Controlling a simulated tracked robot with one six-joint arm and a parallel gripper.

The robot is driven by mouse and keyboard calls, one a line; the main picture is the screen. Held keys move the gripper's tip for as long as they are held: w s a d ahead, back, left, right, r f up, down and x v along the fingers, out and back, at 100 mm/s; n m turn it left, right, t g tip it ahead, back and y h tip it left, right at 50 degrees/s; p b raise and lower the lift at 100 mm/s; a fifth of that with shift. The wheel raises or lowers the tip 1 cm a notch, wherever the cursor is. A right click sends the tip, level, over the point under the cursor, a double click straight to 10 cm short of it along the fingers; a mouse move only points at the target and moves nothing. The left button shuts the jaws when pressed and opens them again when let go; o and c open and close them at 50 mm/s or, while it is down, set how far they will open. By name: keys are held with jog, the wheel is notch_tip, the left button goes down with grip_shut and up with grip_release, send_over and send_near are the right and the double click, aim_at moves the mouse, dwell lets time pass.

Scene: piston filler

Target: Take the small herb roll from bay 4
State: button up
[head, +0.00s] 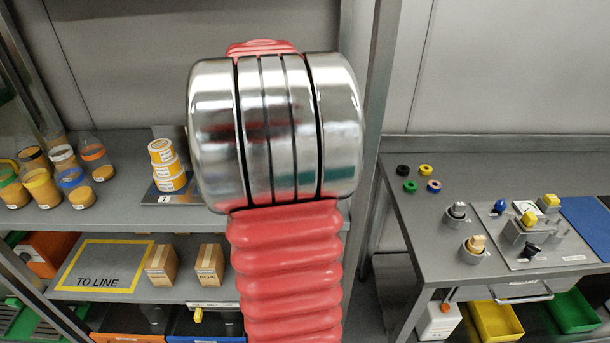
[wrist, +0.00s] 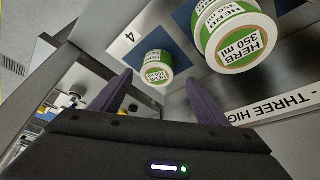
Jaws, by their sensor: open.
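In the wrist view a small white roll with a green-bordered HERB label (wrist: 157,68) sits on a blue patch beside the number 4 (wrist: 128,38). The smaller print on its label is hard to read. My gripper (wrist: 159,78) is open, its two dark fingers pointing toward the roll, one on each side of it in the picture. I cannot tell how far short of it the tips are. In the head view my arm fills the middle, and neither the small herb roll nor my gripper shows.
Larger HERB 350 ml rolls (wrist: 240,42) are stacked close by on the right in the wrist view, near a sign reading THREE HIGH (wrist: 285,104). In the head view a stack of yellow-labelled rolls (head: 166,168) and several jars (head: 40,186) stand on the left shelf (head: 110,212).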

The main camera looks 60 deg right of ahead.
jog(key=shift+f, duration=0.1)
jog(key=shift+s+x, duration=0.15)
jog(key=shift+x, duration=1.1)
jog(key=shift+s+x, duration=0.1)
jog(key=shift+x, duration=1.15)
jog(key=shift+c, duration=0.4)
jog(key=c, duration=1.1)
notch_tip(320, 180, up, 10)
jog(key=shift+r, duration=0.1)
